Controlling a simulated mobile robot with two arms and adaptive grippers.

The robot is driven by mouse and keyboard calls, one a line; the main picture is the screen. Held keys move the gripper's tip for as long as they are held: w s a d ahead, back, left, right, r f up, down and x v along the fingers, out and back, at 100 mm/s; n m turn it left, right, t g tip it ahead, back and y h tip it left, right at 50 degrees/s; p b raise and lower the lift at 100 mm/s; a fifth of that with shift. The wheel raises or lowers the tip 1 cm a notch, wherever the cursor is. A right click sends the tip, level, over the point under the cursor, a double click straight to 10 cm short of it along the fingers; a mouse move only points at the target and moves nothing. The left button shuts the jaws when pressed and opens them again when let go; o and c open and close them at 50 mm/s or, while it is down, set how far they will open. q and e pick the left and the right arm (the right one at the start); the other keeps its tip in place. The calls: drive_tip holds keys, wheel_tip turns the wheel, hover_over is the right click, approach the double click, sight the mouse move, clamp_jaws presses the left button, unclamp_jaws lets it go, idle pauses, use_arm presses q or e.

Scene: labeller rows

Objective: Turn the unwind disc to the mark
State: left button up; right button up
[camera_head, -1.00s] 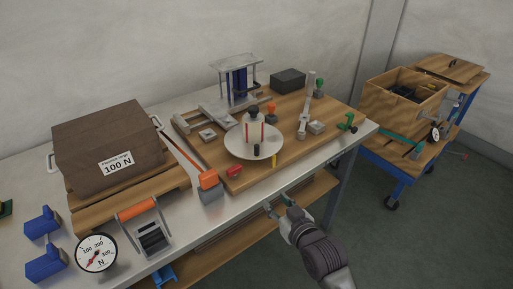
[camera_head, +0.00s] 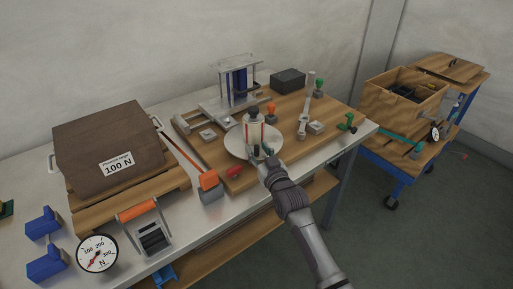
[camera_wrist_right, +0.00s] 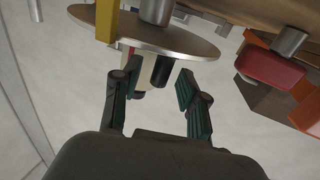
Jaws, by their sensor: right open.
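The unwind disc (camera_head: 233,143) is a pale round plate on the wooden board, with a white, red-striped roll (camera_head: 253,131) standing at its middle. In the right wrist view the disc (camera_wrist_right: 185,40) shows its metal rim, with a black peg (camera_wrist_right: 162,71) on it. A yellow marker (camera_wrist_right: 107,20) stands by the rim there. My right gripper (camera_head: 262,153) is at the disc's front edge and hides part of it. In the right wrist view the gripper (camera_wrist_right: 152,78) is open, with the peg between its fingers; contact cannot be told. My left gripper is not in view.
A red block (camera_head: 234,172) lies left of my right gripper. An orange-topped post (camera_head: 271,108) and a grey lever (camera_head: 304,120) stand behind and right. A press frame (camera_head: 237,85) is at the back. A brown 100 N weight (camera_head: 108,140) and a gauge (camera_head: 97,253) are left.

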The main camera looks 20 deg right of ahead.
drive_tip(key=shift+w, duration=0.75)
clamp_jaws()
